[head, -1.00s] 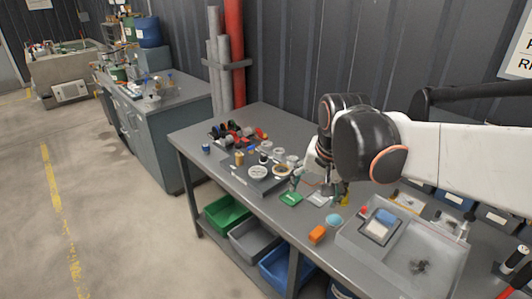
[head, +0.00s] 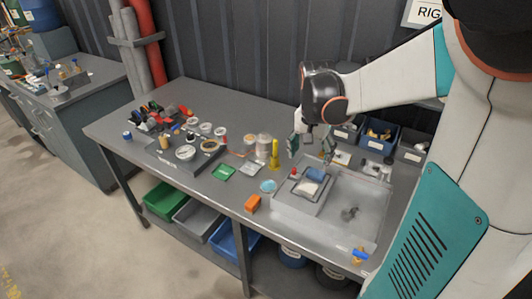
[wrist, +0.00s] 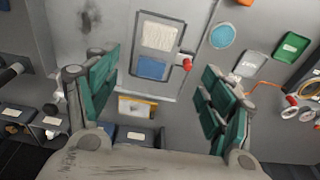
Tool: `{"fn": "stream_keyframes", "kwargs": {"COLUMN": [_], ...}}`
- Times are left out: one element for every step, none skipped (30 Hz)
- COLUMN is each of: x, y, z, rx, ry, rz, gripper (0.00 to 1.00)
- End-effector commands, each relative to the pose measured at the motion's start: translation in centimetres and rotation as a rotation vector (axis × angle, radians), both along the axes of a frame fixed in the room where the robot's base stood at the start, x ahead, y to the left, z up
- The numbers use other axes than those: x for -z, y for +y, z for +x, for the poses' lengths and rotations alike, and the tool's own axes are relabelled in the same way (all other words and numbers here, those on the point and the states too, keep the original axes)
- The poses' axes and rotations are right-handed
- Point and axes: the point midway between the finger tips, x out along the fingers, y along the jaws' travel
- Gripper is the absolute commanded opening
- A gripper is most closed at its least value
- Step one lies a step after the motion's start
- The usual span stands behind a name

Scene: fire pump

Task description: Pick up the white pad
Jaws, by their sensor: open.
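The white pad (head: 307,187) lies in a small grey-framed tray, beside a blue pad (head: 315,174). In the wrist view the white pad (wrist: 160,37) is above the blue pad (wrist: 152,68) in the picture, flat and uncovered. My gripper (head: 312,148) hangs above the table, just behind the small tray in the head view. In the wrist view its green-padded fingers (wrist: 158,92) are wide apart with nothing between them. The white pad lies beyond the fingertips, untouched.
The small tray sits in a large grey tray (head: 362,214) with a dark lump (head: 349,213). A red knob (wrist: 186,62) is beside the pads. Nearby are a light-blue disc (head: 268,186), an orange block (head: 252,203) and a yellow bottle (head: 274,153). Bins (head: 378,137) line the back.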

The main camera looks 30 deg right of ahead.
Motion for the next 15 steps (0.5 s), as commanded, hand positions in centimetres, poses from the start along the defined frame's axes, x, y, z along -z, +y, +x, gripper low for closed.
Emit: {"fn": "stream_keyframes", "kwargs": {"x": [0.6,1.0,1.6,2.2,2.8,3.6,4.2,4.8,5.5,6.0,6.5,7.0,7.4,7.7,8.0], "y": [-0.1,-0.2,-0.2,-0.3,-0.3,-0.4,-0.4,-0.5,-0.6,-0.6,-0.6,-0.7,-0.7,-0.8,-0.8], "z": [0.0,0.0,0.0,0.0,0.1,0.1,0.1,0.2,0.2,0.2,0.3,0.3,0.3,0.3,0.3], "rx": [0.002,0.002,0.002,0.001,0.001,0.001,0.001,0.001,0.001,0.001,0.001,0.001,0.001,0.001,0.001], "ry": [0.002,0.003,0.003,0.003,0.002,0.002,0.002,0.002,0.001,0.001,0.001,0.001,0.001,0.001,0.001], "rz": [0.000,0.001,0.001,0.001,0.000,0.000,0.000,0.000,0.000,0.000,0.000,0.000,0.000,0.000,0.000], "gripper": [0.75,0.75,0.75,0.75,0.75,0.75,0.75,0.75,0.75,0.75,0.75,0.75,0.75,0.75,0.75]}}
